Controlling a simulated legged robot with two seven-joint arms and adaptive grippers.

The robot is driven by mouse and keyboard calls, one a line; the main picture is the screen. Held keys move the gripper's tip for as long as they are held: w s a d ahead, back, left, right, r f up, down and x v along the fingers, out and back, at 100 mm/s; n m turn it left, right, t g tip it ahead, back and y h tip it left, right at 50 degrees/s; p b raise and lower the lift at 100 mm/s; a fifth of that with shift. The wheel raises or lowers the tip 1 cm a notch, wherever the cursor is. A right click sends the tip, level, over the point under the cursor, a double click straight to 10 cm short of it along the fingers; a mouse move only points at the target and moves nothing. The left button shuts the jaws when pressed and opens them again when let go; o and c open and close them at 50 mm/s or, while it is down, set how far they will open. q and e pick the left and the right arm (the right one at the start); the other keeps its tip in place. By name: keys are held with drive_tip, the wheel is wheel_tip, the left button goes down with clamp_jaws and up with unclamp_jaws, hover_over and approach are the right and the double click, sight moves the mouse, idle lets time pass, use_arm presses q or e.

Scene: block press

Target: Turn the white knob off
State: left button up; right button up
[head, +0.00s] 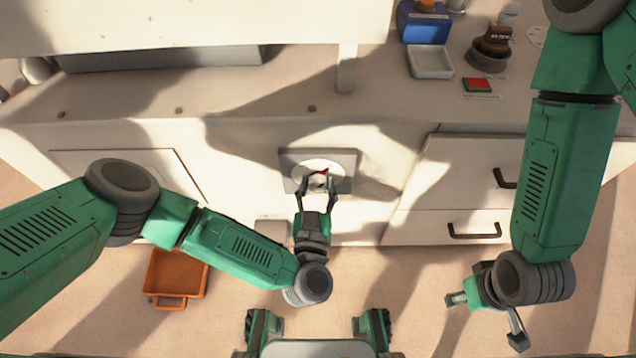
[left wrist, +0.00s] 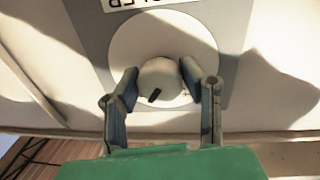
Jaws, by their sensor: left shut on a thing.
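The white knob (left wrist: 160,82) sits at the centre of a round white dial (left wrist: 203,38) on a grey square plate (head: 345,158) on the front of the white cabinet. A dark mark on the knob points down and to the left in the left wrist view. My left gripper (left wrist: 160,88) has a finger on each side of the knob and is shut on it. In the head view, my left gripper (head: 319,184) hides part of the knob. My right gripper (head: 490,322) hangs low at the right, with its fingers apart and empty.
Drawers with dark handles (head: 475,231) are right of the plate. An orange tray (head: 190,290) is on the floor at the left. On the counter are a blue box (head: 425,27), a white tray (head: 430,62) and a red-and-green block (head: 477,85).

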use_arm(q)
drive_tip(key=n, duration=0.3)
drive_tip(key=shift+s+d, duration=0.1)
drive_tip(key=n, duration=0.3)
drive_tip(key=shift+n+t, duration=0.3)
drive_tip(key=shift+n, duration=0.1)
drive_tip(key=n, duration=0.4)
drive_tip(key=shift+f+n+y+b, duration=0.15)
drive_tip(key=shift+n+y+b, duration=0.15)
drive_tip(key=shift+n+b, duration=0.1)
drive_tip(key=shift+s+n+y+b, duration=0.1)
drive_tip(key=shift+n+y+b, duration=0.25)
drive_tip(key=shift+n, duration=1.75)
drive_tip(key=shift+f, duration=0.1)
drive_tip(key=o, duration=1.2)
drive_tip(key=shift+c, duration=0.2)
